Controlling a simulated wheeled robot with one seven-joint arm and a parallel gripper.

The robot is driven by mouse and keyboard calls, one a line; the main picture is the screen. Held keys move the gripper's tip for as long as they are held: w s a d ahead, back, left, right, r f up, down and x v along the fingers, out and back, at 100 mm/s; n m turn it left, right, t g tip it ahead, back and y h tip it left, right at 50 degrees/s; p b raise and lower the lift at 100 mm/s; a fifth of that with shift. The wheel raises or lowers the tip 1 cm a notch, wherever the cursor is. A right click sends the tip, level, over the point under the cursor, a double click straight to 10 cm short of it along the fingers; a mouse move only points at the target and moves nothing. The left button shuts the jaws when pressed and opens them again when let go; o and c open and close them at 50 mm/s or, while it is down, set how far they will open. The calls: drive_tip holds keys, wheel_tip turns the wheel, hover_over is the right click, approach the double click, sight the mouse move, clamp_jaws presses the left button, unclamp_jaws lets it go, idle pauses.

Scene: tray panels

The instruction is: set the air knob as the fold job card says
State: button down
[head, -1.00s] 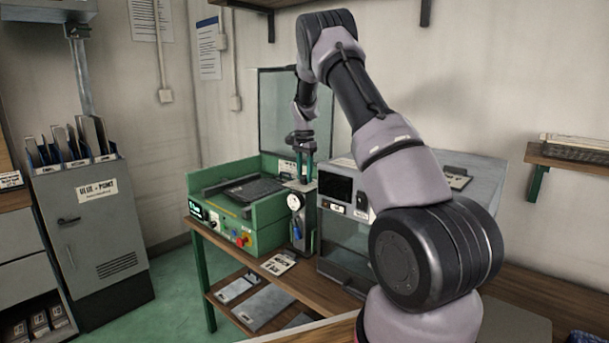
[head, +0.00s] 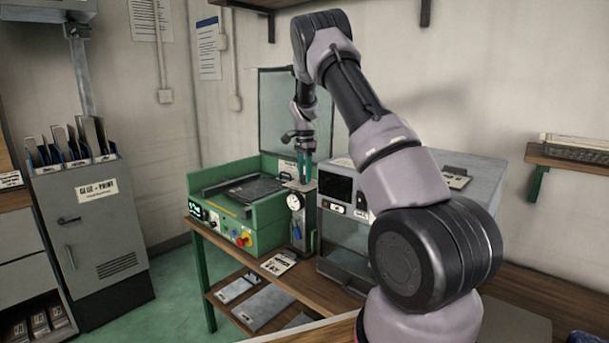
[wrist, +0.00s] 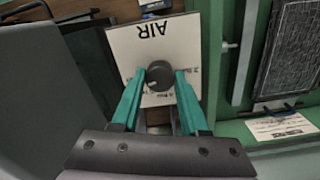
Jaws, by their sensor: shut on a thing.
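The air knob (wrist: 160,75) is a small dark round knob on a white plate marked AIR (wrist: 152,38), seen in the wrist view. My gripper (wrist: 161,81) has its two teal fingers closed on the knob's sides. In the head view my gripper (head: 305,172) points down at the top of a grey post with a round white gauge (head: 295,201). The knob itself cannot be made out there. A printed card (head: 279,263) lies at the table's front edge; its text is too small to read, and I cannot tell whether it is the fold job card.
A green machine (head: 263,239) with a dark bed and coloured buttons stands left of the post. A grey box machine (head: 345,255) with a dark screen stands close on the right. A grey cabinet (head: 95,225) is at far left. Wall papers (head: 208,50) hang behind.

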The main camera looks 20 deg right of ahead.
drive_tip(key=shift+c, duration=2.1)
unclamp_jaws()
wheel_tip(320, 180, up, 11)
drive_tip(key=s+a+r+n+t+y, duration=0.1)
drive_tip(key=s+a+r+n+t, duration=0.15)
drive_tip(key=s+r, duration=0.65)
drive_tip(key=s+a+r+n+t+y, duration=0.1)
drive_tip(key=s+a+r+n, duration=0.15)
drive_tip(key=s+r, duration=0.65)
drive_tip(key=s+a+f+n+t, duration=0.2)
drive_tip(key=s+n, duration=0.1)
drive_tip(key=s, duration=0.9)
drive_tip(key=s+a+f+n+t, duration=0.1)
drive_tip(key=s+a+f+n, duration=0.1)
drive_tip(key=s, duration=1)
drive_tip(key=shift+n+t, duration=0.35)
drive_tip(key=shift+n, duration=0.15)
